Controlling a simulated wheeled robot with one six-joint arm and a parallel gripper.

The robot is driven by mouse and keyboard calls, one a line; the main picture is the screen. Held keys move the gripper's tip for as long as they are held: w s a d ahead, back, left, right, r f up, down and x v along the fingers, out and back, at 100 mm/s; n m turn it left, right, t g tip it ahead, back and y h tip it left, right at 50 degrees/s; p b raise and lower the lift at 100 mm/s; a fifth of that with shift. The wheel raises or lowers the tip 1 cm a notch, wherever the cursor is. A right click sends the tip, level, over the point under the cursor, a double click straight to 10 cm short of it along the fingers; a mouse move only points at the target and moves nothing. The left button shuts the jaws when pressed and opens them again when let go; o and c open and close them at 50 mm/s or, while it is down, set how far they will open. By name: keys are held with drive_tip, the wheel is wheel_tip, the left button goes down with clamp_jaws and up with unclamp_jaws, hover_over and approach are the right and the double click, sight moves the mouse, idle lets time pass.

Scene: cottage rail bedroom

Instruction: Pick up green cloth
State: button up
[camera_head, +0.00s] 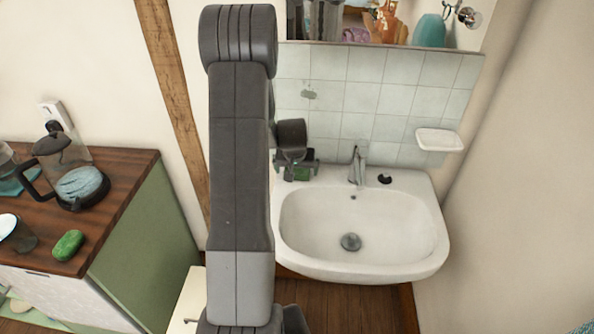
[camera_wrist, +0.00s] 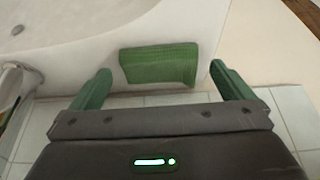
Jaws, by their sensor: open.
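The green cloth (camera_wrist: 160,66) shows in the wrist view as a folded, ribbed green piece on the white sink ledge, between the fingers of my gripper (camera_wrist: 160,84). In the head view a little of the cloth (camera_head: 301,173) shows at the back left corner of the sink. My gripper (camera_head: 297,166) is there too, right above or around it. Its green fingers are open, with a gap on both sides of the cloth in the wrist view. My arm hides part of the sink's left side.
The white sink (camera_head: 300,235) has a tap (camera_head: 358,165) and a small black item (camera_head: 385,179) on its ledge. A tiled wall (camera_head: 390,98) with a soap dish (camera_head: 439,139) stands behind. A wooden counter (camera_head: 105,200) at left holds a coffee press (camera_head: 75,180) and a green soap-like object (camera_head: 68,245).

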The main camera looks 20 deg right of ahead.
sight(297, 171)
drive_tip(key=shift+w+d+f, duration=0.1)
drive_tip(key=shift+w+f, duration=0.1)
drive_tip(key=shift+f, duration=0.4)
drive_tip(key=c, duration=1)
drive_tip(key=shift+r, duration=0.1)
wheel_tip(297, 171, up, 10)
drive_tip(key=b, duration=0.1)
